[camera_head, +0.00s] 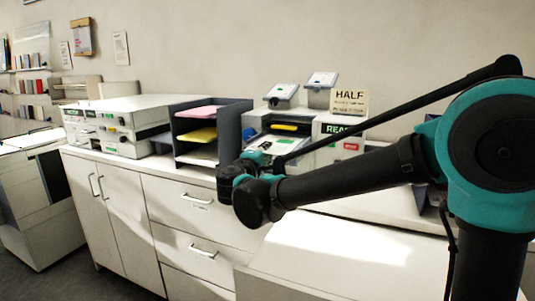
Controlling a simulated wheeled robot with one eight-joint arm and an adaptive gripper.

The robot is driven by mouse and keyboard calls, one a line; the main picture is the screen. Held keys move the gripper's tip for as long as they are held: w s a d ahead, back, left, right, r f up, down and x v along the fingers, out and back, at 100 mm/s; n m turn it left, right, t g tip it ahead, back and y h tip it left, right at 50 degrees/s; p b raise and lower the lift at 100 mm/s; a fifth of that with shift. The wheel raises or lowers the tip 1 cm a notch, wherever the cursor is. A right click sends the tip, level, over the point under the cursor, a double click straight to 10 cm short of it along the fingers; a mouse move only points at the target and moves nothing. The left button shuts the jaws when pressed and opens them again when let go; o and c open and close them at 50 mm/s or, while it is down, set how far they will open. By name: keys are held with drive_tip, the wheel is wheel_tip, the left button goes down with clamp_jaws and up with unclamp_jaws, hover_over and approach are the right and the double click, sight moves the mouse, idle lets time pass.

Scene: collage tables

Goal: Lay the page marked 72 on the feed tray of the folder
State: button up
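No page with a readable 72 shows. A dark stacked paper rack (243,125) holds a pink sheet (200,112), a yellow sheet (197,135) and a white sheet (203,156). Right of it stands a grey-white machine (327,155) with a green READY-like label and a HALF sign (350,101) above; it looks like the folder. Which part is its feed tray I cannot tell. My arm crosses in front of it from the right. The arm's end, with my gripper (243,172), is in front of the rack's lower right; its fingers cannot be made out.
Another white machine (120,122) with small coloured buttons stands left of the rack on a white cabinet (165,215). A nearer white surface (345,250) at the lower right is bare. A separate grey-white unit (35,200) stands at far left.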

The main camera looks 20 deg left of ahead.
drive_tip(key=shift+s, duration=0.1)
drive_tip(key=s, duration=1.2)
drive_tip(key=shift+a, duration=0.15)
